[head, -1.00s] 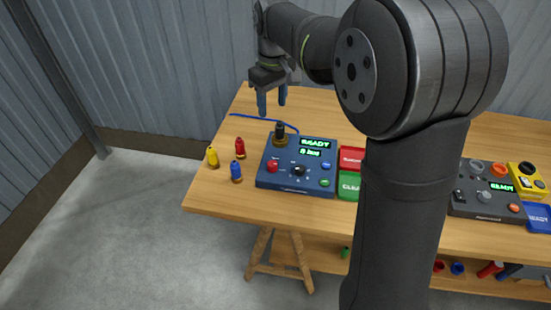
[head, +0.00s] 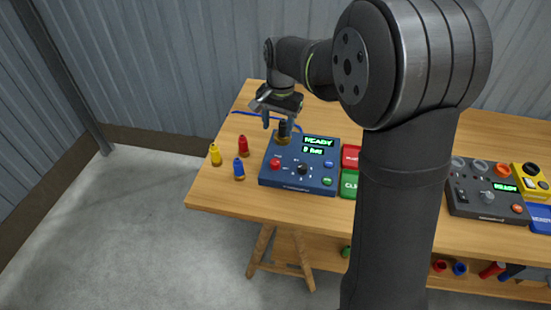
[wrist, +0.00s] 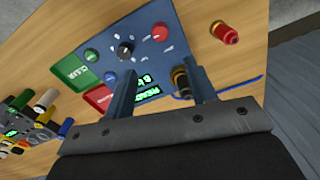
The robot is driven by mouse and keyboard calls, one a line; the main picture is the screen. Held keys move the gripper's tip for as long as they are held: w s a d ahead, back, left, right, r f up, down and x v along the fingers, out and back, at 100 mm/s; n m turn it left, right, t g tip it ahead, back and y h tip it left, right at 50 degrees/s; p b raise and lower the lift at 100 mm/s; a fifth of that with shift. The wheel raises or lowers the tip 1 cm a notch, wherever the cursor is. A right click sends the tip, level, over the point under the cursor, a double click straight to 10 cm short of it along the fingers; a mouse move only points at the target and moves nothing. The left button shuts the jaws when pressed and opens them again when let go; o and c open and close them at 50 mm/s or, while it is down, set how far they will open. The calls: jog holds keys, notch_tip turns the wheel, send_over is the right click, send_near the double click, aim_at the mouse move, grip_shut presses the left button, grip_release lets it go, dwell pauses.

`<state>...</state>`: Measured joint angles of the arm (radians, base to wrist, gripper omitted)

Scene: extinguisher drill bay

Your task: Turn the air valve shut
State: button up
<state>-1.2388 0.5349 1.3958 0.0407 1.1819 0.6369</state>
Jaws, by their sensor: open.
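The blue control box (head: 318,181) stands on the bench with a lit green READY display; it also shows in the wrist view (wrist: 152,62). A dark fitting with a brass base (head: 283,137) stands upright at its back left corner and looks like the air valve; it also shows in the wrist view (wrist: 181,80). My gripper (head: 277,121) is open and empty, low over this fitting. In the wrist view its fingers (wrist: 160,66) spread apart, with the fitting close beside the right finger. I cannot tell whether they touch. Part of the fitting is hidden.
A black dial (head: 302,169) and red button (head: 276,163) sit on the box. Yellow (head: 215,155), red (head: 243,147) and blue (head: 238,170) fittings stand left of it. A green CLEAR block (head: 349,184) is to the right. A blue hose (head: 244,113) lies behind.

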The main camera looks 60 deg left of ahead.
aim_at(275, 162)
jog(key=f, duration=1.4)
jog(key=shift+s+a+f, duration=0.15)
jog(key=shift+s+a, duration=0.05)
jog(key=shift+a, duration=0.05)
jog(key=c, duration=1)
